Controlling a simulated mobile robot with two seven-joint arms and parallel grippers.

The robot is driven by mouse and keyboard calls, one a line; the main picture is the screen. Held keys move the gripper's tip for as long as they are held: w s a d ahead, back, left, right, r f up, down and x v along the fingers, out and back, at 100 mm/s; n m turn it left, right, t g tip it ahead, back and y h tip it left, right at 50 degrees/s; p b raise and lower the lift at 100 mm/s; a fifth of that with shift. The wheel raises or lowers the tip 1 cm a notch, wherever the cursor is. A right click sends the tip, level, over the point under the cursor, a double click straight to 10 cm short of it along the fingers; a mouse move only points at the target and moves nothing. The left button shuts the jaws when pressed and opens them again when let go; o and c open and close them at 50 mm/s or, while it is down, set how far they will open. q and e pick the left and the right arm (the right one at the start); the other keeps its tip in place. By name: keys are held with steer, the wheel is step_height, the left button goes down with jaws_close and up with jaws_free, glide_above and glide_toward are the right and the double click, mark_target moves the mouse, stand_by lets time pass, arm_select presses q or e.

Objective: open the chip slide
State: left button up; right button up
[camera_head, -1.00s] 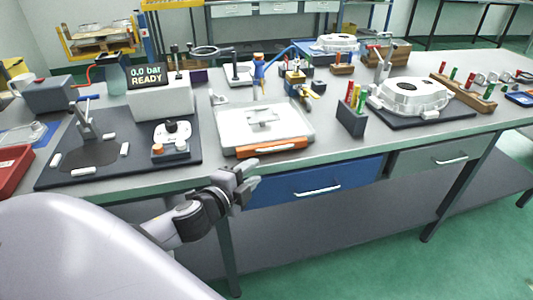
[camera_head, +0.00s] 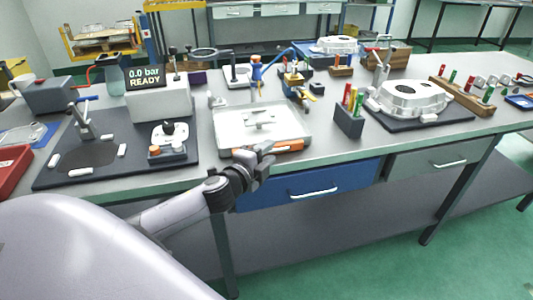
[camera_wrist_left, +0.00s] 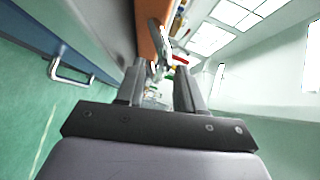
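The chip slide appears to be the white tray (camera_head: 228,112) with an orange front strip (camera_head: 290,146), lying at the table's front edge; a pale raised piece sits on it. My left gripper (camera_head: 266,153) is at the left part of the orange strip and covers some of it. In the left wrist view its two fingers (camera_wrist_left: 160,85) stand apart, with the orange face (camera_wrist_left: 148,30) just beyond them and a small metallic part (camera_wrist_left: 157,62) showing between or behind the fingertips. I cannot tell whether they touch it. My right gripper is not in view.
Below the tray is a blue drawer (camera_head: 345,178) with a white handle. A dark mat (camera_head: 60,178) with a pump fixture lies left. A dark holder with coloured pens (camera_head: 350,122) stands right, beside a white casting (camera_head: 412,97). The floor in front is clear.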

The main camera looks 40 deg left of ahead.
arm_select(q)
jaws_close()
steer(key=s+d+p, duration=0.1)
steer(key=s+d, duration=0.3)
steer(key=d, duration=0.1)
steer(key=shift+s, duration=0.15)
jaws_free()
steer(key=s, duration=0.7)
steer(key=shift+d+r+b, duration=0.3)
steer(key=shift+r, duration=0.15)
